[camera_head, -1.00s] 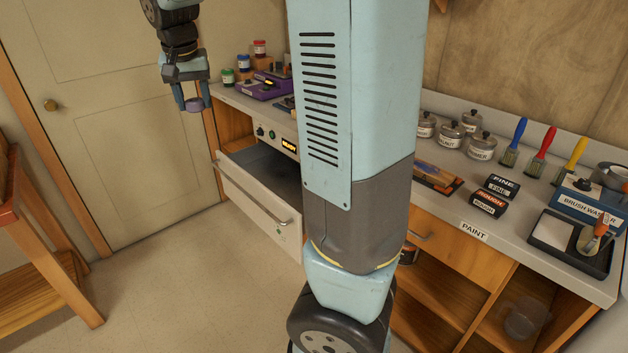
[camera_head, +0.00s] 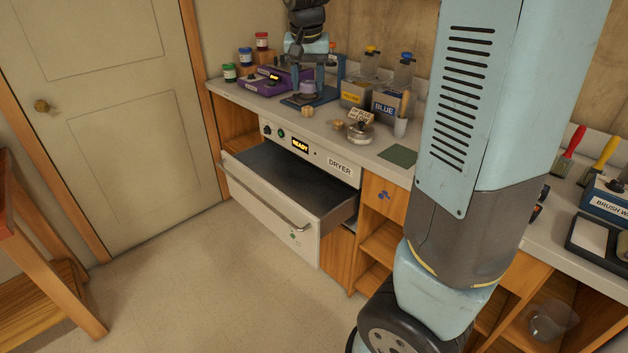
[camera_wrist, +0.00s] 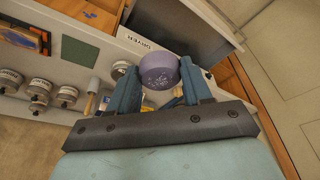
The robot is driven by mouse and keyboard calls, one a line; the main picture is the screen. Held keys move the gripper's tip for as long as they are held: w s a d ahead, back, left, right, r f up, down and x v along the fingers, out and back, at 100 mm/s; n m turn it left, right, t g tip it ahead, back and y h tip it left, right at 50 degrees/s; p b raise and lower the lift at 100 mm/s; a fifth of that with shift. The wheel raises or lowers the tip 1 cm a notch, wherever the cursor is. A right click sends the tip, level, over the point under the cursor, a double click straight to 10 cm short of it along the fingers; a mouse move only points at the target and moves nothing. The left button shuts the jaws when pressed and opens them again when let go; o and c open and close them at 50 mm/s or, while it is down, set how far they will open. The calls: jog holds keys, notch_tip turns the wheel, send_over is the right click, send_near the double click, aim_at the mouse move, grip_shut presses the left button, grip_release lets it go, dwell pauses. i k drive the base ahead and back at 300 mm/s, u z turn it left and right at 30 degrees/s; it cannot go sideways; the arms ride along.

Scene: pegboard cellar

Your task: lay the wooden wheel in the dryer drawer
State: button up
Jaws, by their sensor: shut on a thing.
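The wooden wheel (camera_head: 307,87) is a small purple disc with a pale pattern on its face. It also shows in the wrist view (camera_wrist: 159,72), between both fingers. My gripper (camera_head: 306,84) is shut on it and holds it in the air, in line with the back left of the counter in the head view. The dryer drawer (camera_head: 262,203) is pulled open below the dryer panel (camera_head: 300,146), which reads READY. Its dark floor looks empty. The wheel is up and behind the drawer in the head view. In the wrist view the drawer (camera_wrist: 180,22) lies beyond the fingers.
A purple device (camera_head: 262,83), small paint jars (camera_head: 245,56), the yellow and blue containers (camera_head: 390,104), a lidded tin (camera_head: 360,132) and knobs (camera_head: 307,111) crowd the counter. The green mat (camera_head: 398,155) lies flat. The floor (camera_head: 190,270) before the drawer is clear.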

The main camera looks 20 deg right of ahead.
aim_at(285, 192)
jog(key=i, duration=0.95)
jog(key=u, duration=0.05)
